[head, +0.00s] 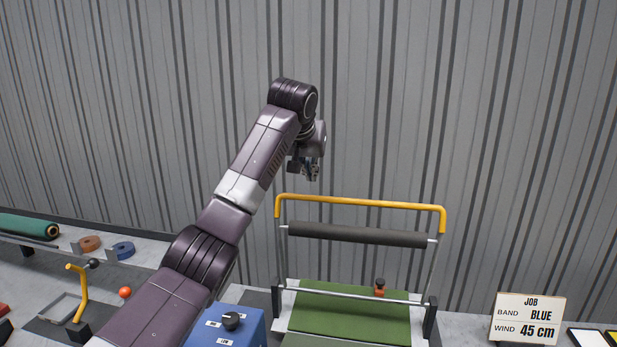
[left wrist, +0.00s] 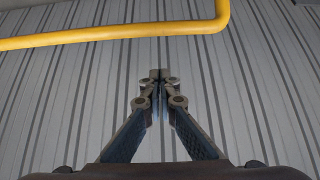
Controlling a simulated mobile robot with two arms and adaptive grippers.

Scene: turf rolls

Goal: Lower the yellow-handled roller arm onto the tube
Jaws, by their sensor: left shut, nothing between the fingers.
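The roller arm is raised upright on the machine, its yellow handle (head: 360,203) on top and a dark roller (head: 357,235) hanging below it between two metal side arms. The yellow handle also crosses the top of the left wrist view (left wrist: 110,34). My left gripper (head: 313,174) is shut and empty, above the handle's left part in the head view. Its fingertips (left wrist: 159,75) meet in the left wrist view and appear apart from the handle. A thin pale bar (head: 350,295) crosses the green turf (head: 345,320) below; I cannot tell whether it is the tube. My right gripper is out of view.
A blue box with a black knob (head: 231,321) stands left of the machine. A green roll (head: 28,227), brown and blue tape rolls (head: 123,250), and a yellow lever (head: 79,290) are at left. A corrugated wall stands behind.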

